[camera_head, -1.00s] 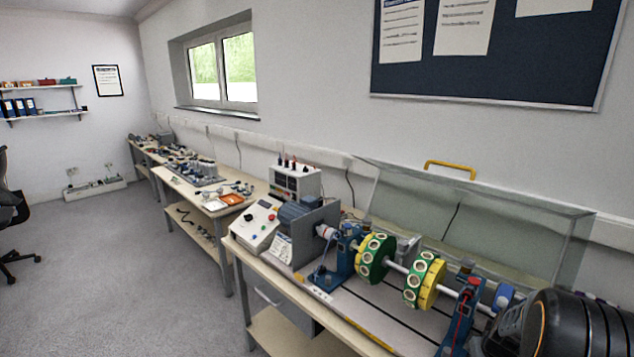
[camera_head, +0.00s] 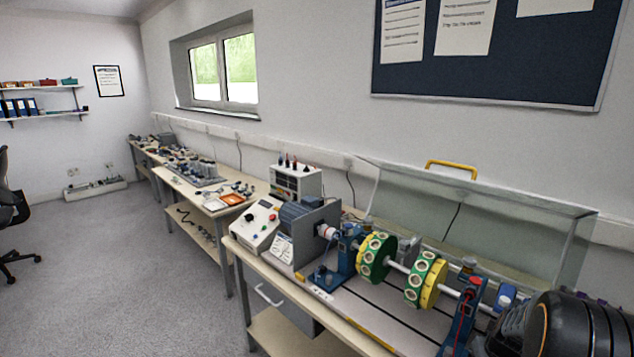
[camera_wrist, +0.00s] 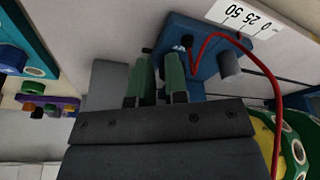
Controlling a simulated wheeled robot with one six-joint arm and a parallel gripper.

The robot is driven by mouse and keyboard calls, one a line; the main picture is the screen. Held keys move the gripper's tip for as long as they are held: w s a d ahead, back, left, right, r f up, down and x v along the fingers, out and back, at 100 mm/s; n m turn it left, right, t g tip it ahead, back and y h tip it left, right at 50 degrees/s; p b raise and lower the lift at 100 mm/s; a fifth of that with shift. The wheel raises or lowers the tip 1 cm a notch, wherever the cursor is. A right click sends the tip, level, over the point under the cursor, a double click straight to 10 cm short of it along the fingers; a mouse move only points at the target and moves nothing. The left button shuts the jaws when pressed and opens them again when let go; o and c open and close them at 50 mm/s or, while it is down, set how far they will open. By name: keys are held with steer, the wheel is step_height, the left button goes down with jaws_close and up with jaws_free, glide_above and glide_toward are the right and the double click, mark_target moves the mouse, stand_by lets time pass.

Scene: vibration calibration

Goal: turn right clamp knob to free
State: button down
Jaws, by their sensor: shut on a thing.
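The right blue bearing pedestal (camera_head: 462,318) stands on the rig bed, with the shaft running into it. In the wrist view the blue pedestal (camera_wrist: 203,68) has a grey cylinder and a red cable on it. My gripper (camera_wrist: 157,65) has green fingers set close together beside the pedestal's blue body. The fingers are shut on a small part there, which fits the right clamp knob; the knob itself is mostly hidden between them. In the head view my dark arm covers the fingers and the knob at the lower right.
Green and yellow discs (camera_head: 427,281) sit on the shaft left of the right pedestal. The red cable (camera_wrist: 262,66) loops close by my gripper. A clear guard (camera_head: 470,225) with a yellow handle stands behind. A scale label (camera_wrist: 240,17) lies on the bed.

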steer(key=shift+s+f, duration=0.35)
steer(key=shift+f, duration=0.2)
steer(key=shift+s+d+r, duration=0.1)
steer(key=shift+s+d, duration=0.05)
step_height(320, 180, up, 6)
steer(key=p, duration=0.4)
steer(key=shift+w+r, duration=0.15)
steer(key=shift+w, duration=0.15)
